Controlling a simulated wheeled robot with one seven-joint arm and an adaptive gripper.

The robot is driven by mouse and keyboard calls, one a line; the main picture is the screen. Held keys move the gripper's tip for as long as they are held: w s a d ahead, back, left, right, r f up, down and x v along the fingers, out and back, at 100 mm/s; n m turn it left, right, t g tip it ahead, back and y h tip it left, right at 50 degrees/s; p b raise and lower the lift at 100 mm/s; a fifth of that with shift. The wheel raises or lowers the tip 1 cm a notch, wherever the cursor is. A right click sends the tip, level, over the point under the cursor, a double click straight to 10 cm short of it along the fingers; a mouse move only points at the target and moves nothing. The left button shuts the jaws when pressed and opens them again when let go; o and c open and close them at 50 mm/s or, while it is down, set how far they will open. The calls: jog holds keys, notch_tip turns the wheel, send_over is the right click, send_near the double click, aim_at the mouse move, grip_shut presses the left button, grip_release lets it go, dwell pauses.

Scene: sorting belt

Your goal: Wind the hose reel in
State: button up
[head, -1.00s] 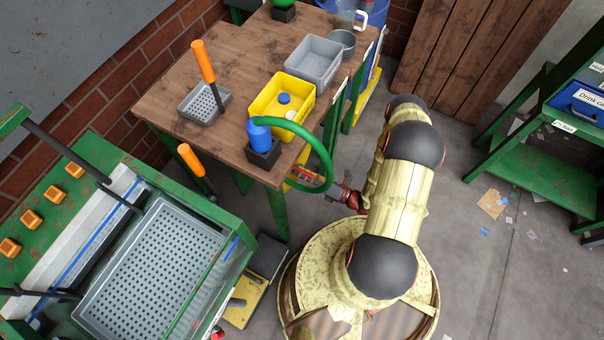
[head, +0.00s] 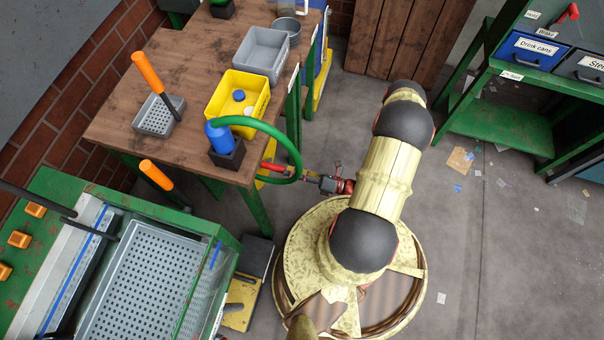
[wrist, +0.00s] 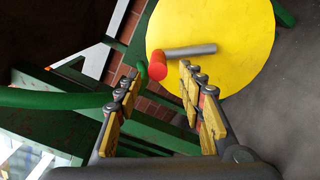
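The hose reel shows in the wrist view as a large yellow disc (wrist: 232,40). It carries a grey crank bar (wrist: 190,51) with a red knob (wrist: 157,66) at its left end. My gripper (wrist: 159,82) is open, with its fingers apart and pointing at the reel. The red knob appears in the gap near the fingertips; I cannot tell if they touch it. In the head view, the green hose (head: 300,158) loops from the blue nozzle (head: 219,137) on the table down past the table edge. There the reel is mostly hidden under the table.
The wooden table (head: 190,75) holds a yellow bin (head: 224,108), a grey bin (head: 248,60) and a grey basket (head: 150,120). A green machine with a perforated tray (head: 150,270) stands at lower left. A green table leg (head: 256,208) is near my arm. Floor at right is clear except litter.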

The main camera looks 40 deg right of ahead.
jog(key=shift+v, duration=1.95)
jog(key=shift+w, duration=0.1)
